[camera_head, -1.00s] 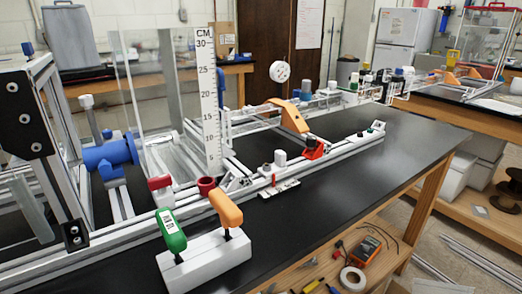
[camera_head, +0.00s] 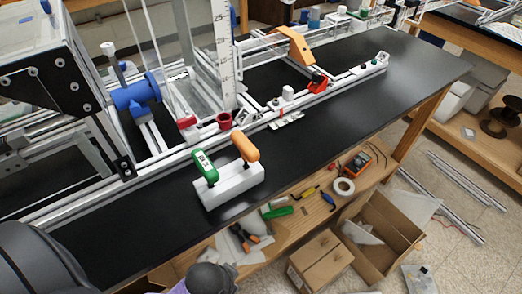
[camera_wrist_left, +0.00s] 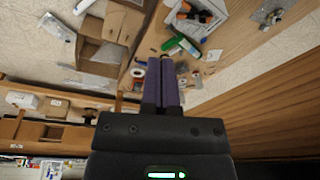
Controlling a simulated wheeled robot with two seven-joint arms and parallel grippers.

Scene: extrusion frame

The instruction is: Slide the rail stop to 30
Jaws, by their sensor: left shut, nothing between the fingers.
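A white slider block (camera_head: 287,93) sits on the long aluminium rail (camera_head: 345,82), near a small white scale plate (camera_head: 289,120) with a red pointer (camera_head: 279,111); it looks like the rail stop. The scale's numbers are too small to read. A red and black clamp (camera_head: 318,81) is farther along the rail. My left gripper (camera_wrist_left: 161,66) shows in the left wrist view with its purple fingers together and empty. It is apart from the rail, with the lower shelf and floor boxes behind it. My right gripper is not in view.
A white block with green and orange handles (camera_head: 231,188) stands on the black bench top (camera_head: 350,117) in front of the rail. A clear panel with a tall ruler (camera_head: 223,57) rises behind. Cardboard boxes (camera_head: 322,258) are on the floor. The bench top right of the block is clear.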

